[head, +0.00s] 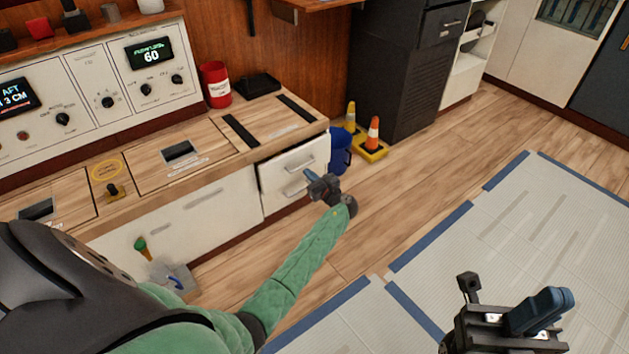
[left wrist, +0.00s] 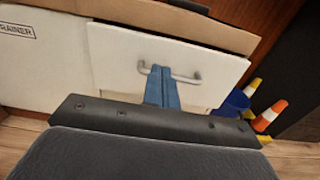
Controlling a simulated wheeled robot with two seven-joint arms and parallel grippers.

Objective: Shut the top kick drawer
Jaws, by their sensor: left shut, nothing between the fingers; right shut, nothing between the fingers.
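The top kick drawer (head: 287,166) is a white front with a metal bar handle (head: 300,165) at the right end of the wooden-topped cabinet. A dark gap shows along its left edge, and its front seems to stand a little out from the cabinet. My left gripper (head: 310,176) is shut and empty, just in front of the drawer. In the left wrist view its blue fingertips (left wrist: 161,72) overlap the handle (left wrist: 170,74) in front of the white drawer front (left wrist: 205,88); I cannot tell whether they touch. My right gripper (head: 541,308) is shut and empty over the floor mat, away from the cabinet.
A blue bucket (head: 341,150) and orange and yellow cones (head: 373,134) stand right of the drawers. A red canister (head: 215,85) sits on the counter. Wooden floor (head: 400,200) is clear ahead.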

